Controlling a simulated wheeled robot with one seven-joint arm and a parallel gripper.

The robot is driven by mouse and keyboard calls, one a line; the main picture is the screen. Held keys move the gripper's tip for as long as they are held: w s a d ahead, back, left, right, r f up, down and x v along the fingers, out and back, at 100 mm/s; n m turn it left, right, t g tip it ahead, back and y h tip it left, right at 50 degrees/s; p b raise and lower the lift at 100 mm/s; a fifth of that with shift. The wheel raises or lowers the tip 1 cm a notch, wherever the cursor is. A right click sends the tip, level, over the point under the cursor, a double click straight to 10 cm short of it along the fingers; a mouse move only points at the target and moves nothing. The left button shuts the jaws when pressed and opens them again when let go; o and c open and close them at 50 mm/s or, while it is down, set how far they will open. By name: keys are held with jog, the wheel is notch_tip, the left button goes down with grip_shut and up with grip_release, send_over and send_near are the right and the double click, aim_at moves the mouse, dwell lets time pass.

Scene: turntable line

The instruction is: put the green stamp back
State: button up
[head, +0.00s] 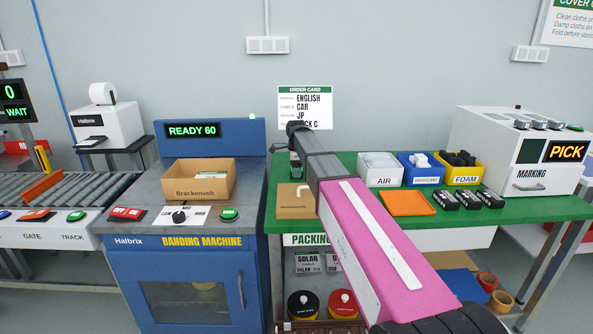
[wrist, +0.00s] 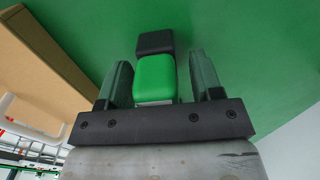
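The green stamp (wrist: 155,80) has a green body and a black end block (wrist: 155,42). In the wrist view it lies between the two fingers of my gripper (wrist: 161,82). A gap shows between the stamp and the right finger, and the left finger is very close to it. The gripper looks open around the stamp. In the head view my arm's dark links hide most of the gripper and the stamp, near the left back of the green table (head: 360,165). I cannot tell whether the stamp touches the table.
A flat brown carton (head: 295,203) lies beside the gripper. Bins marked AIR (head: 380,181), blue (head: 420,178) and yellow FOAM (head: 465,180) stand right of my arm. An orange tray (head: 407,203) and black blocks (head: 468,200) lie in front. The marking machine (head: 520,155) stands far right.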

notch_tip(320, 180, up, 12)
jog(key=shift+r, duration=0.2)
dwell(0.6)
